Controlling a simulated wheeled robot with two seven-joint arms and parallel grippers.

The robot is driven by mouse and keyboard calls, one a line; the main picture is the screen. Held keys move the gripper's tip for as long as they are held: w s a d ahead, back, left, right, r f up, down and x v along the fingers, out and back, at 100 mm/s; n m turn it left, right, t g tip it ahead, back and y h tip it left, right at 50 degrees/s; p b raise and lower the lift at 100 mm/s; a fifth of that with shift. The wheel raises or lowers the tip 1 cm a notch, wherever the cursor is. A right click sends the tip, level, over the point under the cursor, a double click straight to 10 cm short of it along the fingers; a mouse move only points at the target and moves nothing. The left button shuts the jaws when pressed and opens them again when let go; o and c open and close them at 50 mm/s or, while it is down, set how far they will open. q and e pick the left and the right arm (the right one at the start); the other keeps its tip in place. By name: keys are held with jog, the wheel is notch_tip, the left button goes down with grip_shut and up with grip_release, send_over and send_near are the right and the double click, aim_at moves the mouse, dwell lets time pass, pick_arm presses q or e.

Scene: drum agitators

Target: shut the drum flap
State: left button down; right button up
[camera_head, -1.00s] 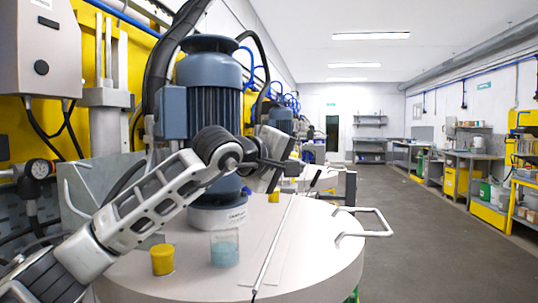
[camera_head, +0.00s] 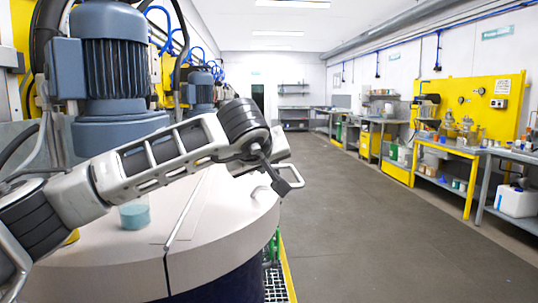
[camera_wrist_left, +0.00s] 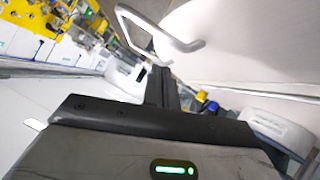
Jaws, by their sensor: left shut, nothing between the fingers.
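The drum flap (camera_head: 225,208) is the pale right part of the drum top, beyond a thin rod-like seam (camera_head: 188,205). It looks flat and level with the rest of the top. My left gripper (camera_head: 285,183) is shut and empty over the flap's outer right edge. In the left wrist view its fingers (camera_wrist_left: 163,85) point toward a white bar handle (camera_wrist_left: 150,28) on the pale flap surface (camera_wrist_left: 250,35). I cannot tell whether they touch the handle. My right gripper is not in view.
A blue-grey motor (camera_head: 112,65) stands on the drum top at left. A beaker with turquoise contents (camera_head: 134,215) is partly behind my left arm. A yellow-edged grating (camera_head: 277,280) lies beside the drum. The floor (camera_head: 360,220) to the right is clear; benches line the right wall.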

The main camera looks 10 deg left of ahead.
aim_at(268, 201)
pick_arm(q)
jog(key=shift+w+d+f+b, duration=0.1)
jog(key=shift+f+b, duration=0.3)
jog(key=shift+f, duration=0.5)
jog(key=shift+d+f, duration=0.25)
jog(key=shift+f, duration=0.1)
jog(key=shift+f+b, duration=0.15)
jog(key=shift+b, duration=0.15)
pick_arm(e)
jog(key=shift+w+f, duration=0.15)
pick_arm(q)
jog(key=shift+f, duration=0.1)
jog(key=shift+d, duration=0.1)
